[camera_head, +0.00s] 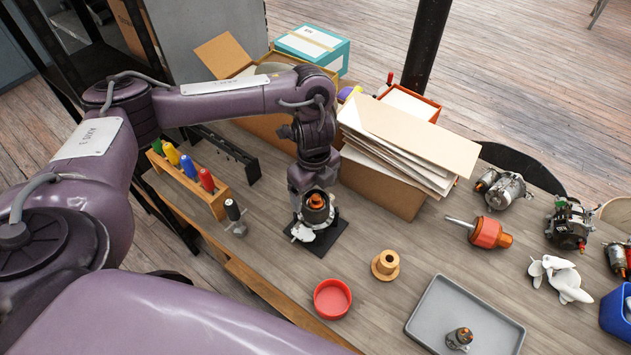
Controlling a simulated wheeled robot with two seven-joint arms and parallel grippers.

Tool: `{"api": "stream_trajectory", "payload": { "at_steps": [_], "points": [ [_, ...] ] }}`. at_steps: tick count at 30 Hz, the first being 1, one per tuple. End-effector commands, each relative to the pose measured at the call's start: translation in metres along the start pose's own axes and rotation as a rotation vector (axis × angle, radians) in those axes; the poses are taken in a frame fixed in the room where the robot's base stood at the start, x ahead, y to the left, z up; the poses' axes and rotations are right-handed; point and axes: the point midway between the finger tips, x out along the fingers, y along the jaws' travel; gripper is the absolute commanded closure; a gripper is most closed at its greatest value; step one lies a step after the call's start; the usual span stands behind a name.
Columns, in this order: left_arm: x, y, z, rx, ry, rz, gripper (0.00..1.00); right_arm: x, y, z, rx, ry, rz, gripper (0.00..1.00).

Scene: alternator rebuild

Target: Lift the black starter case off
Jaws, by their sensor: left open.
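A black square base (329,238) stands on the workbench near the middle. On it is an upright dark cylindrical unit with a copper-orange top (316,201), which looks like the black starter case; my gripper partly hides it. A white part (303,232) sits low at its front left. My left gripper (313,208) points down right over this unit, with its open fingers around or beside it; I cannot tell whether they touch it. My right gripper is out of view.
A grey tray (432,318) holds a small motor (459,338). A red bowl (332,299) and an orange flanged bushing (385,265) stand nearby. A screwdriver rack (213,200) is at left, a cardboard box of papers (385,185) behind. Alternator parts (570,225) lie at right.

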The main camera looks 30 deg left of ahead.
Motion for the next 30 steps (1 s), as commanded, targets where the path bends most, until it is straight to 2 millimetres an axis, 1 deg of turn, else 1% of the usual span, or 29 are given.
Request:
{"api": "stream_trajectory", "payload": {
  "at_steps": [1,3,9,14,20,21,30],
  "points": [
    [0.013,0.001,-0.001,-0.002,0.003,0.003,0.14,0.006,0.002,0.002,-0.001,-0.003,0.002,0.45],
    [0.024,0.001,-0.001,-0.001,0.003,0.003,0.14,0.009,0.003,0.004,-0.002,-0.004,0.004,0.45],
    [0.043,0.000,-0.001,0.000,0.001,0.000,0.14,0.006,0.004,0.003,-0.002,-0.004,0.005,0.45],
    [0.049,-0.001,0.000,0.001,0.000,-0.002,0.14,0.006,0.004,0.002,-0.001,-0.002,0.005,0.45],
    [0.050,-0.001,0.000,0.001,0.000,-0.003,0.14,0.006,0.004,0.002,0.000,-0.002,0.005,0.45],
    [0.050,-0.001,0.000,0.001,0.000,-0.003,0.15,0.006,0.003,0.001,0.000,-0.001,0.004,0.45],
    [0.050,-0.001,-0.001,0.001,0.000,-0.003,0.55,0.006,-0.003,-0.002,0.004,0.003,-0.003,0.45]
  ]
}}
